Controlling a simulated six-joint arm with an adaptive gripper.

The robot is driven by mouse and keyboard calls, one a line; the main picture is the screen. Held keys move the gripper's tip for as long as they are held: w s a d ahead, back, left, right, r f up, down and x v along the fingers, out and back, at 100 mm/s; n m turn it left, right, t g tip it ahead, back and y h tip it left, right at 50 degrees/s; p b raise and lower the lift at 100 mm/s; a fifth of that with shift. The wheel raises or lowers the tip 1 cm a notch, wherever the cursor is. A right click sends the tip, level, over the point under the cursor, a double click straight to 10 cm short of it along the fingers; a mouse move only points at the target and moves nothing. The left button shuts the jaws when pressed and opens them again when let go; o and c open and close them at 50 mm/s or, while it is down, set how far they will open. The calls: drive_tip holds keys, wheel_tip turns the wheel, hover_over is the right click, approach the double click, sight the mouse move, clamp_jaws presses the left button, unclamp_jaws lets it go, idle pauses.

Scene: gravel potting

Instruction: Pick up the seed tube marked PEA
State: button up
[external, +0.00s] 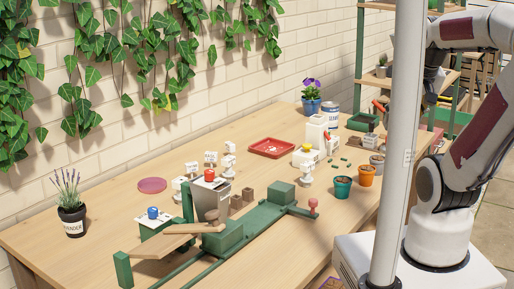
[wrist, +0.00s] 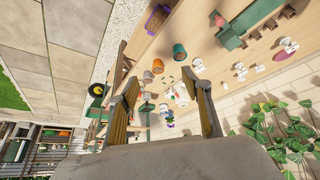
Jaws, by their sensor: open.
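I cannot make out a seed tube marked PEA; the lettering is too small to read. Several small white tags stand on the bench in the external view, among them one tag (external: 210,157) near the middle and another (external: 307,168) farther right. Small white pieces also show in the wrist view, one of them (wrist: 240,68) right of the fingers. My gripper (wrist: 163,78) is open, its two fingers wide apart with nothing held between them. It is high and away from the bench's middle; in the external view the arm's end is mostly hidden by the pole.
A pale pole (external: 398,140) stands before my arm. A teal pot (external: 342,188) and an orange pot (external: 366,175) stand at the bench's right edge. A green wooden fixture (external: 222,238) fills the front. A red tray (external: 272,148) lies behind; bare wood (external: 95,262) shows front left.

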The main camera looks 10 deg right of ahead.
sight(310, 167)
drive_tip(key=w+d+f+n+t, duration=0.15)
drive_tip(key=w+f, duration=0.25)
drive_tip(key=w, duration=0.6)
drive_tip(key=w+f+n+t, duration=0.2)
drive_tip(key=w+f, duration=0.2)
drive_tip(key=w, duration=0.6)
drive_tip(key=w+a+f+n+y, duration=0.1)
drive_tip(key=a+f+y, duration=0.1)
drive_tip(key=a+f, duration=0.2)
drive_tip(key=w+a+f+n+t+y, duration=0.1)
drive_tip(key=w+a+f+y, duration=0.1)
drive_tip(key=a+f+y, duration=0.1)
drive_tip(key=w+a+f+n+y, duration=0.1)
drive_tip(key=a+f+n+y, duration=0.1)
drive_tip(key=a+f, duration=0.3)
drive_tip(key=shift+w+a+f+y, duration=0.1)
drive_tip(key=shift+w+f+y, duration=0.3)
drive_tip(key=shift+f, duration=0.3)
drive_tip(key=shift+s+a+f+t+y, duration=0.25)
drive_tip(key=shift+s+a+y, duration=0.15)
drive_tip(key=shift+a, duration=0.15)
drive_tip(key=shift+w, duration=0.1)
drive_tip(key=shift+x, duration=1.25)
drive_tip(key=shift+w, duration=0.15)
